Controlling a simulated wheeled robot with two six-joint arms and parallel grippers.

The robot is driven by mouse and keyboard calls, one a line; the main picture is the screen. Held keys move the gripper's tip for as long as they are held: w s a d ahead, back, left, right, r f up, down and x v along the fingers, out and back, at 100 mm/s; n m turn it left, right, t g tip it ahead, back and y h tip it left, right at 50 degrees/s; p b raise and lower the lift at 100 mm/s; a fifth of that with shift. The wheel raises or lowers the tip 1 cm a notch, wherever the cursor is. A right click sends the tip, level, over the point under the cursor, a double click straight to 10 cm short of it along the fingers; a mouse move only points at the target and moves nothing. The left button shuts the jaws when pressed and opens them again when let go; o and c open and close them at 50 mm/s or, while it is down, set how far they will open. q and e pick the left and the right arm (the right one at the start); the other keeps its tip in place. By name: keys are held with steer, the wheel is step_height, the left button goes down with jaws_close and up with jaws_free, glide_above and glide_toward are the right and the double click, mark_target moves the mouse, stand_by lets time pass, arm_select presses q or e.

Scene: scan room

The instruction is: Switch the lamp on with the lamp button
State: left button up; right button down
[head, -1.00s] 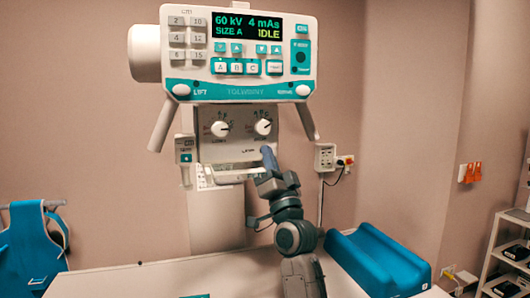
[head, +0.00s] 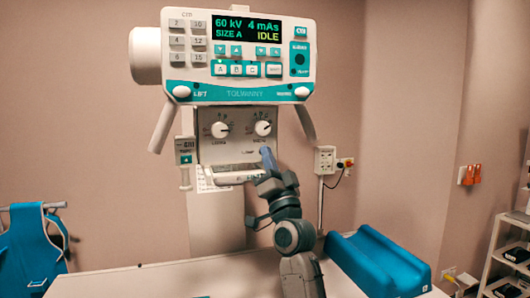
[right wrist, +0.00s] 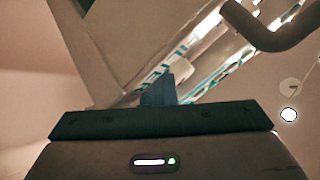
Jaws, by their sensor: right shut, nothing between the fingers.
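The x-ray head with its display (head: 247,28) reading IDLE hangs over the table. Below it is a pale panel (head: 235,143) with two knobs and a small label near its lower edge. I cannot make out the lamp button; my right gripper may cover it. My right gripper (head: 268,156) is shut and empty, its blue fingertips at the panel's lower right, below the right knob (head: 263,128). I cannot tell whether they touch. In the right wrist view the shut blue fingers (right wrist: 158,91) point toward the pale housing. My left gripper is out of view.
A pale handle bar (head: 236,176) lies under the panel, just left of my right gripper. Two grey arms (head: 304,120) hang from the head's sides. A blue wedge cushion (head: 375,262) lies on the white table (head: 150,280). A wall socket (head: 325,160) is to the right.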

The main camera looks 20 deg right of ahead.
steer(key=shift+f, duration=0.3)
steer(key=shift+s+f, duration=0.25)
steer(key=shift+s, duration=0.15)
steer(key=shift+r, duration=0.1)
steer(key=s+p, duration=0.2)
steer(key=s, duration=0.3)
steer(key=shift+d+p, duration=0.1)
steer(key=shift+p, duration=0.2)
stand_by(0.4)
